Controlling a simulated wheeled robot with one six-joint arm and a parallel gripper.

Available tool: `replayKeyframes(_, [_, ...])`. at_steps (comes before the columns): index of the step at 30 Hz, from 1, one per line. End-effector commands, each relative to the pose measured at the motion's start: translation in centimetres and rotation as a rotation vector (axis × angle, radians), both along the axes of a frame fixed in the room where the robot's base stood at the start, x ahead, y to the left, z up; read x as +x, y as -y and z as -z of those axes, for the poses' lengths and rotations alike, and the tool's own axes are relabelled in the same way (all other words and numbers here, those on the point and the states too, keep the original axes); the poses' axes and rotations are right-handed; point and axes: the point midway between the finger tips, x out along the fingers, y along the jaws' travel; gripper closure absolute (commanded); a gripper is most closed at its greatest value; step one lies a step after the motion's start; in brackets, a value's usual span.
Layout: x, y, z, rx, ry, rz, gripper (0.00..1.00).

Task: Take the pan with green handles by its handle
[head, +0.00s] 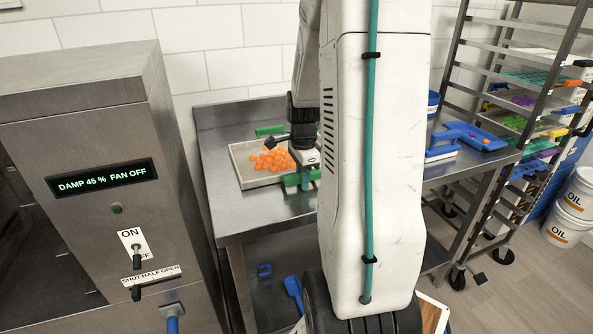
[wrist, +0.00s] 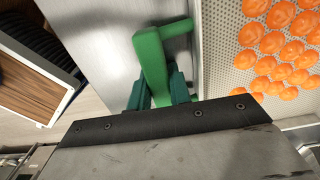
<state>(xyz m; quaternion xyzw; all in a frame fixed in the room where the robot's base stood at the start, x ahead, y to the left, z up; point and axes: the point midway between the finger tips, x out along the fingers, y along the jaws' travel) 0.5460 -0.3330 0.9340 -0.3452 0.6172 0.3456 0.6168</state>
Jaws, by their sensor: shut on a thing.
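The pan (head: 242,172) is a shallow metal tray with a perforated bottom and green handles, and it lies on the steel table. Orange gummies (head: 270,161) are in it. One green handle (head: 268,130) is at the far side. My gripper (head: 303,180) is at the near-side handle, and its jaws are shut on that handle. In the wrist view the green handle (wrist: 152,62) rises between the dark green fingers of my gripper (wrist: 160,92), beside the pan's perforated floor (wrist: 222,75). My arm hides the pan's right part in the head view.
A steel machine (head: 100,210) with a lit display and switches stands at the left. A blue tool (head: 450,140) and a blue tray (head: 480,137) lie on the table's right. A rack (head: 520,110) of trays and white oil buckets (head: 567,228) stand farther right.

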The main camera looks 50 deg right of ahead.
Motion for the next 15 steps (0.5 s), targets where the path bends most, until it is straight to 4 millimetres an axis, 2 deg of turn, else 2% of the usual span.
replayKeyframes(5, [0.1,0.1,-1.3,-0.003,0.004,0.0,1.0])
replayKeyframes(10, [0.1,0.1,-3.7,-0.004,0.005,0.0,1.0])
replayKeyframes(15, [-3.3,-1.9,-3.8,-0.002,0.003,0.003,1.0])
